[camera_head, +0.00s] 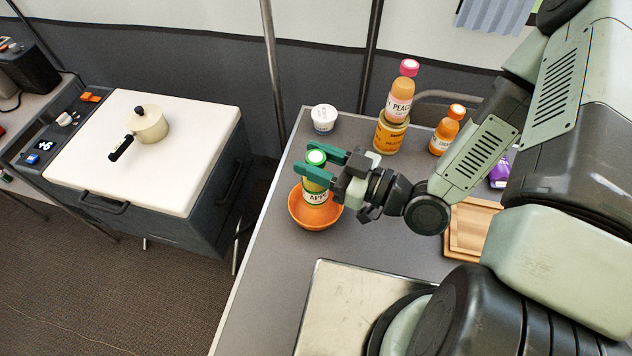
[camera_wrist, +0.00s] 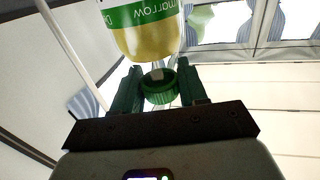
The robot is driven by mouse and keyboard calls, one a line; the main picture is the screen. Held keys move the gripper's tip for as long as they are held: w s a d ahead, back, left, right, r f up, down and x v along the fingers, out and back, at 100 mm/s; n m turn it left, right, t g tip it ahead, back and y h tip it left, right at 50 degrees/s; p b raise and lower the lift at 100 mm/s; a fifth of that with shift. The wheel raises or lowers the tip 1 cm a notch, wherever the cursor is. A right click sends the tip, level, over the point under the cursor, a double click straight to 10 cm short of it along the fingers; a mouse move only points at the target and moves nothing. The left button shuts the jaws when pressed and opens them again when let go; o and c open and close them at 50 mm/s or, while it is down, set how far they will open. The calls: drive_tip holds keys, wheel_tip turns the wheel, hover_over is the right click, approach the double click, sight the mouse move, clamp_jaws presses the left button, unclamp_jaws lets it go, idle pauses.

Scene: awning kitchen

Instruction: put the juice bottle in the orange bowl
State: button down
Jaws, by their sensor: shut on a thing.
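The juice bottle (camera_head: 316,196) has a green cap and a label that starts "APP". The bowl is not in the wrist view.
Behind stand a white tub (camera_head: 324,121), a peach bottle (camera_head: 400,95) on a yellow can (camera_head: 390,135), and an orange bottle (camera_head: 444,135). A wooden board (camera_head: 472,222) lies to the right. A metal tray or sink (camera_head: 335,290) is in front. The table's left edge is close to the bowl.

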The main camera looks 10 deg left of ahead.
drive_tip(key=shift+f, duration=2.6)
drive_tip(key=c, duration=0.6)
unclamp_jaws()
drive_tip(key=shift+d, duration=0.35)
drive_tip(key=v, duration=1.1)
drive_tip(key=shift+s+d, duration=0.15)
